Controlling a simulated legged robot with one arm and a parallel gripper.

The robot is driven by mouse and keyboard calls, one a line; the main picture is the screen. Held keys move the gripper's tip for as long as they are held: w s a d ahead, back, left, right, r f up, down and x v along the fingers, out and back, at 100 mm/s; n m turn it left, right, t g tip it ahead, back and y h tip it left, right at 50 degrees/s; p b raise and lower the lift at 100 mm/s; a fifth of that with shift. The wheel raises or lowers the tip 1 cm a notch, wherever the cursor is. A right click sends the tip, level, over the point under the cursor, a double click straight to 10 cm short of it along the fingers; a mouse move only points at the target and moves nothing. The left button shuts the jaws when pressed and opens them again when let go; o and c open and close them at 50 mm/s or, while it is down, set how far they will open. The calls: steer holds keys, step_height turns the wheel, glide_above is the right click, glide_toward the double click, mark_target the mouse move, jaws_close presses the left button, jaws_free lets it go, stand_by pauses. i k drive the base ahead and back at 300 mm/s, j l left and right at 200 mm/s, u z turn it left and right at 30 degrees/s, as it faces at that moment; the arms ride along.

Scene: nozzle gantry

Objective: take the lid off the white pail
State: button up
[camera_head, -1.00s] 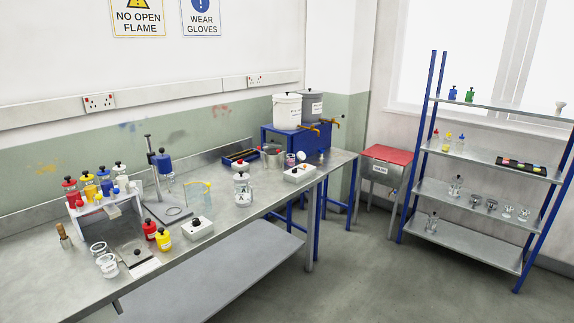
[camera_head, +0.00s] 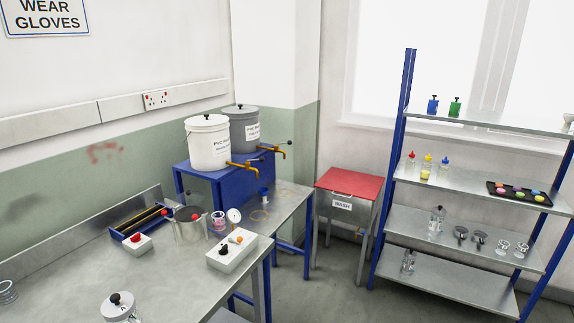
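The white pail (camera_head: 207,146) stands on a blue stand at the far end of the bench, against the back wall. Its white lid (camera_head: 206,122) is on top, with a small dark knob. A brass tap sticks out low on its right side. A grey pail (camera_head: 243,130) with a dark-knobbed lid stands right behind it, close beside it. My gripper is not in view.
The metal bench (camera_head: 150,285) fills the lower left, with a metal pot (camera_head: 189,227), a blue tray (camera_head: 139,221) and a white box (camera_head: 232,250). A red-topped wash cabinet (camera_head: 349,184) and a blue-framed shelf (camera_head: 470,187) stand right. Grey floor lies open between.

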mark_target(207, 120)
steer(key=i+z, duration=0.15)
steer(key=i, duration=0.5)
steer(key=i+z, duration=0.15)
steer(key=i, duration=0.45)
steer(key=i+j+z, duration=0.15)
steer(key=i, duration=0.45)
steer(key=i+u, duration=0.25)
steer(key=i, duration=0.25)
steer(key=i+l+u, duration=0.25)
steer(key=i, duration=0.2)
steer(key=i+l+u, duration=0.25)
steer(key=i, duration=0.25)
steer(key=j, duration=0.1)
